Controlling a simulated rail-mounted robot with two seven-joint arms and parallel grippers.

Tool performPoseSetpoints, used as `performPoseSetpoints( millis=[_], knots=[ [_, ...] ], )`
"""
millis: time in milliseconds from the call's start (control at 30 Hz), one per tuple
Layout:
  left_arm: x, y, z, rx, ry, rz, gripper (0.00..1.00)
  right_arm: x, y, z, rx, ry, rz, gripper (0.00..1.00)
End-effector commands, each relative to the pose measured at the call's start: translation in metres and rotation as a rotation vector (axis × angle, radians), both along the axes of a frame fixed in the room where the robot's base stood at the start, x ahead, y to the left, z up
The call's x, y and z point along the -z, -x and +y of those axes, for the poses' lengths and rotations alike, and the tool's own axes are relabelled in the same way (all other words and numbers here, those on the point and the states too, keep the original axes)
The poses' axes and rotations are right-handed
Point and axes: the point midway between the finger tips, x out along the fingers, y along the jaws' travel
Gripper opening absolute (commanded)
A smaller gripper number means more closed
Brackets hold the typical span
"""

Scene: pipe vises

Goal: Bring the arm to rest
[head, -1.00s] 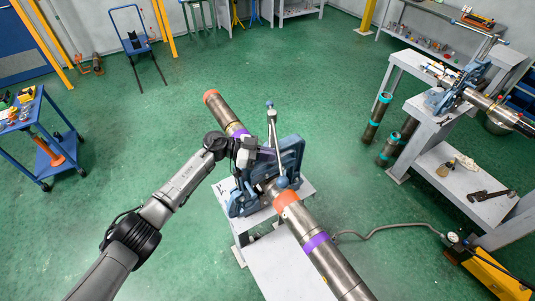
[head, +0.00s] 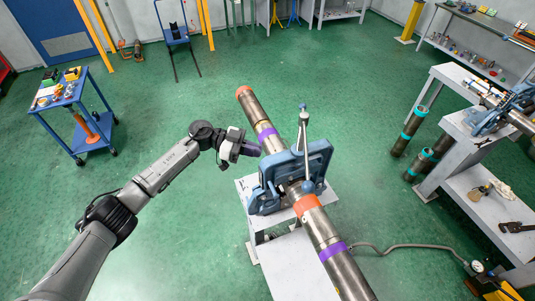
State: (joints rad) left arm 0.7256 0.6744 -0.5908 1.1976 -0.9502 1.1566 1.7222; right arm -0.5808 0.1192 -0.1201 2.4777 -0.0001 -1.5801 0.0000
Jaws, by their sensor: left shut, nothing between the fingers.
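My left arm (head: 160,173) comes in from the lower left. A small gap seems to show between the fingertips and the vise. The vise is on a grey stand (head: 247,187) and grips a long steel pipe (head: 347,272) with orange and purple bands. The vise's lever (head: 303,130) stands upright, with ball ends. My right gripper is not in view.
A blue cart (head: 85,108) with small items stands at the left. A grey hose runs over the floor to a gauge (head: 478,266). Open green floor lies between.

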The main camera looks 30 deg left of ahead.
Motion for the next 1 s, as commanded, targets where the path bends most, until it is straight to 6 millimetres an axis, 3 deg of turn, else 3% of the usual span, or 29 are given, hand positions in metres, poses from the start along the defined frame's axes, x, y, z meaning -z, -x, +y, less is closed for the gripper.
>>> performPoseSetpoints(
  millis=[367, 533, 767, 1000],
  knots=[
    [-0.002, 0.004, 0.009, 0.005, -0.006, -0.022, 0.00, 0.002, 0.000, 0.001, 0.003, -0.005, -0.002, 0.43],
    [-0.004, -0.008, 0.013, -0.035, -0.052, -0.215, 0.00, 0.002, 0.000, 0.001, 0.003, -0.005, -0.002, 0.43],
    [-0.030, -0.070, 0.046, -0.433, -0.187, -0.631, 0.00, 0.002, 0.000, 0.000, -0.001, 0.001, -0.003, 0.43],
    [-0.092, -0.100, 0.079, -0.894, -0.370, -0.903, 0.00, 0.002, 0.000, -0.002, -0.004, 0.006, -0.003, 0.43]
  ],
)
